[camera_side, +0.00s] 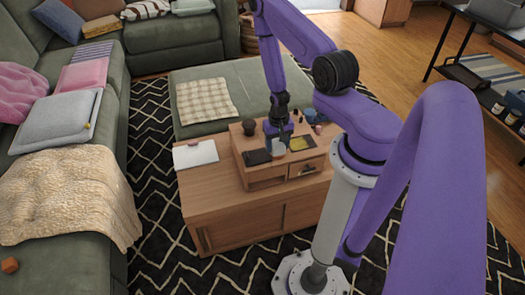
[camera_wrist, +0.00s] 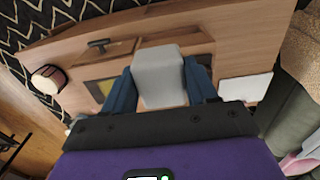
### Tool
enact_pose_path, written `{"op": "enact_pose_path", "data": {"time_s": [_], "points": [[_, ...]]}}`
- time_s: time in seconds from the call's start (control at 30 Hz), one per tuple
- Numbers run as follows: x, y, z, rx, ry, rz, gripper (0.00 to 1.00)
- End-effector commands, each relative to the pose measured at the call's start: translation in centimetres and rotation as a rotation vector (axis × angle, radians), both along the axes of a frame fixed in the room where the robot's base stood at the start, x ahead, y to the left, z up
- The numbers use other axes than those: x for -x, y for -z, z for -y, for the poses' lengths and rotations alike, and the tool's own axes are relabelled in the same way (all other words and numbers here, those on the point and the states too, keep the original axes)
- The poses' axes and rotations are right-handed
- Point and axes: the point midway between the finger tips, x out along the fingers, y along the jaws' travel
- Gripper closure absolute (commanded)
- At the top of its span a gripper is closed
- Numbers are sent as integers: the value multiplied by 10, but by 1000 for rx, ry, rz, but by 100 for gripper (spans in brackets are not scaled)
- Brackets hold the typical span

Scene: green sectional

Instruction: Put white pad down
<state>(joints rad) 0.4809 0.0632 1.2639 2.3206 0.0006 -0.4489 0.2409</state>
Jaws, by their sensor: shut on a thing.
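The white pad (camera_wrist: 160,76) is a pale grey-white block with rounded edges. It sits between the two blue fingers of my gripper (camera_wrist: 158,66), which is shut on it. In the side view my gripper (camera_side: 278,137) points down over the small wooden organizer (camera_side: 243,158), with the pad (camera_side: 279,149) showing pale at its fingertips. The pad is low, close to the organizer's top. Whether its underside touches that surface is hidden.
The organizer stands on a wooden cabinet (camera_side: 225,213).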

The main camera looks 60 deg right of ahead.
Motion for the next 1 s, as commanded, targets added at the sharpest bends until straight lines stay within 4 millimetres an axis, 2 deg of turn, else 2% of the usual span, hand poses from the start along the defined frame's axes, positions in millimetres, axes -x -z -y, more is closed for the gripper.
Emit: {"op": "enact_pose_path", "data": {"time_s": [0.23, 0.5, 0.87, 1.0], "points": [[-42, 21, 23, 1, -1, 3, 67], [-66, 58, 37, 0, 0, 0, 67], [-81, 79, 46, -1, -1, -1, 67], [-81, 96, 46, -2, -1, -4, 67]]}}
